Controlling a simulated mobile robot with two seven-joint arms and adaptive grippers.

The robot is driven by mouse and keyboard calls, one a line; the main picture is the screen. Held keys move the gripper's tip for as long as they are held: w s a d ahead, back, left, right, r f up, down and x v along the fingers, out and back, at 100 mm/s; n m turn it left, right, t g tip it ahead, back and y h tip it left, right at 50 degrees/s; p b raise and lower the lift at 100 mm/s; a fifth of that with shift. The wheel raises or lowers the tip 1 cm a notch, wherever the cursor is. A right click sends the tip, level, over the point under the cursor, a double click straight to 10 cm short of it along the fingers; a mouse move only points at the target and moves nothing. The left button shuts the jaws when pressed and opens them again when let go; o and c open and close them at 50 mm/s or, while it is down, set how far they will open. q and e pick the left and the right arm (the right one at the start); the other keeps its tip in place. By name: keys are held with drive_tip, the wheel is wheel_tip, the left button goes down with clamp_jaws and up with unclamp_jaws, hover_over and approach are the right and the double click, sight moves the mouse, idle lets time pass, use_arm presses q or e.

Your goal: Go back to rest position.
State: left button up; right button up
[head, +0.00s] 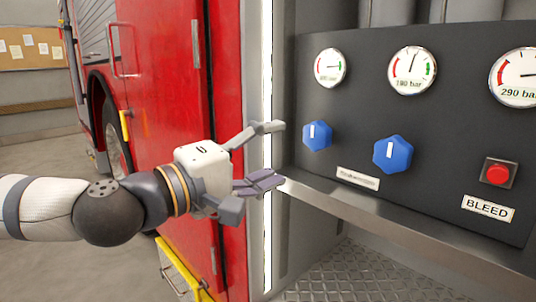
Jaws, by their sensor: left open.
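My left gripper (266,154) is open and empty. Its arm comes in from the left, and its fingers point right, in front of the light strip at the panel's left edge. A dark control panel (350,110) fills the right side. It carries a left blue knob (317,136) and a second blue knob (393,154), each with a white mark pointing up. The fingertips lie left of the left knob in the picture, with a visible gap. A red button (497,174) sits above a BLEED label. My right gripper is not in view.
Three gauges line the panel top, including a left gauge (330,67) and a middle gauge (411,70). A metal ledge (400,222) runs below the panel. The red truck side (170,90) stands behind my arm. A yellow step (180,270) is low down. Floor is open at left.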

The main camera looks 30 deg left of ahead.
use_arm(q)
drive_tip(key=s+d+f+m+g+p, duration=0.1)
drive_tip(key=s+d+f+m+g, duration=0.2)
drive_tip(key=f, duration=0.7)
drive_tip(key=s+d+f+g+p, duration=0.1)
drive_tip(key=d+f+g, duration=0.25)
drive_tip(key=f, duration=0.65)
drive_tip(key=s+f+m+g+y, duration=0.2)
drive_tip(key=s+f+g, duration=0.3)
drive_tip(key=s+f, duration=0.6)
drive_tip(key=s+a+f+m+g+y+p, duration=0.1)
drive_tip(key=s+f, duration=0.3)
drive_tip(key=s, duration=0.4)
drive_tip(key=s+a+f+m+g+y+p, duration=0.1)
drive_tip(key=s+a+f+m+g+y, duration=0.1)
drive_tip(key=s, duration=0.7)
drive_tip(key=s+a+f+m+g+y+p, duration=0.1)
drive_tip(key=s+a+f+m+g, duration=0.2)
drive_tip(key=s, duration=0.6)
wheel_tip(320, 180, down, 3)
drive_tip(key=shift+a+r+g+y, duration=0.1)
drive_tip(key=shift+a+g+y, duration=0.2)
drive_tip(key=shift+a+g, duration=0.75)
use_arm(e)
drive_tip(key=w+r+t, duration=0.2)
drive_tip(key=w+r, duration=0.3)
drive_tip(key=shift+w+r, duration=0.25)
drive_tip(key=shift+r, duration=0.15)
